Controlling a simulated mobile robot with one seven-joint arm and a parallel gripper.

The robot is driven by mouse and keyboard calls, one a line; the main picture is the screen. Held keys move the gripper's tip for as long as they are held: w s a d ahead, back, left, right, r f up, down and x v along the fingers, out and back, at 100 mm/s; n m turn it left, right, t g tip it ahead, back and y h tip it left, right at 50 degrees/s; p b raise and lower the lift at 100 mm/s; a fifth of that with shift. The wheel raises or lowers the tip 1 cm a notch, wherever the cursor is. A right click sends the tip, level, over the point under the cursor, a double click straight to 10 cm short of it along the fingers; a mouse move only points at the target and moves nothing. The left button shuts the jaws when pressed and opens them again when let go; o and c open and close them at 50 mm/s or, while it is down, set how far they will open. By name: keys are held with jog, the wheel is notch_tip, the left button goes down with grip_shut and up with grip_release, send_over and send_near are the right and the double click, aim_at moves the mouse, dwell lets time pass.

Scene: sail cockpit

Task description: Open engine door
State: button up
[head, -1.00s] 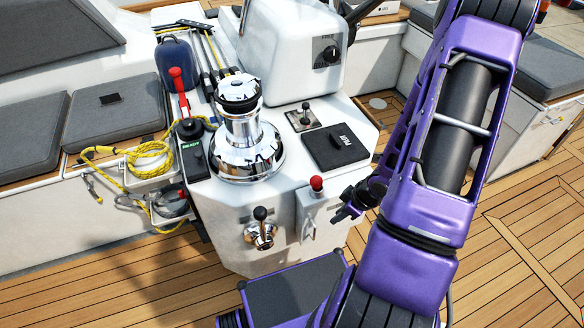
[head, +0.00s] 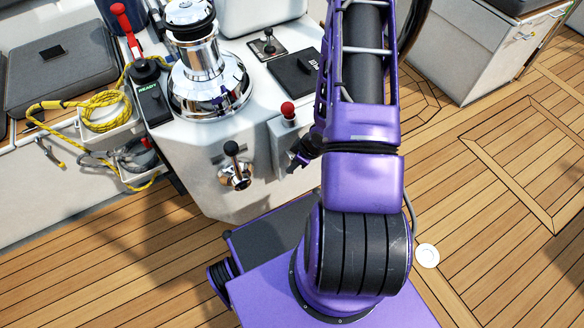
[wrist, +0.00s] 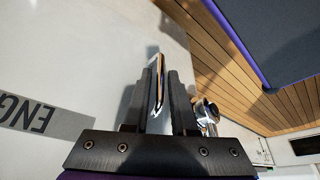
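A grey-white panel with an upside-down label reading "ENG" (wrist: 42,117) fills the left of the wrist view; the rest of the word is cut off. A pale, shiny handle (wrist: 158,82) stands out from the panel. My gripper (wrist: 160,92) has its two dark fingers one on each side of this handle, with little gap, and looks closed on it. In the head view my gripper (head: 304,152) is at the front of the white pedestal (head: 215,195), close to the grey box under the red knob. My purple arm hides part of that area. The panel shows no clear opening.
A chrome fitting with a black-knobbed lever (head: 235,170) is just left of my gripper. The red-knobbed lever (head: 288,112) is above it. A chrome winch (head: 205,75) stands on top. Open teak deck (head: 490,215) lies right.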

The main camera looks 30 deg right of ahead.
jog(key=shift+w+a+f, duration=0.15)
jog(key=shift+w+f, duration=0.05)
jog(key=shift+f, duration=0.4)
grip_shut()
dwell(1.1)
